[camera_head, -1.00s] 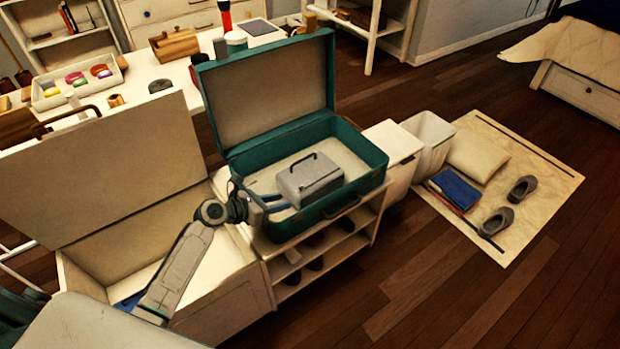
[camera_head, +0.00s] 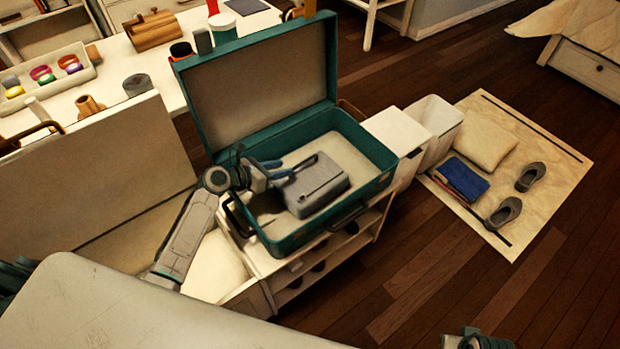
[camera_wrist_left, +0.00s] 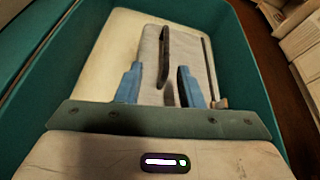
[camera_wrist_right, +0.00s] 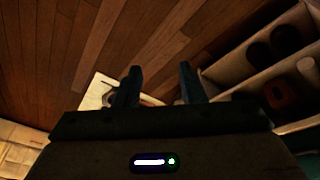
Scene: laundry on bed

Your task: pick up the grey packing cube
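The grey packing cube (camera_head: 316,185) lies in the open teal suitcase (camera_head: 362,146), with its dark handle strap on top. In the left wrist view the cube (camera_wrist_left: 187,65) shows beyond my fingers, its dark handle (camera_wrist_left: 164,55) standing between them. My right gripper (camera_wrist_right: 158,82) is open and empty, away from the suitcase, over the floor.
The suitcase's raised lid stands behind the cube. The suitcase rests on a white shelf unit (camera_head: 298,284) with shoes inside. A white bin (camera_head: 436,120) stands to the right. A mat (camera_head: 540,160) holds a pillow, folded cloth and grey slippers. An open cream chest is at left.

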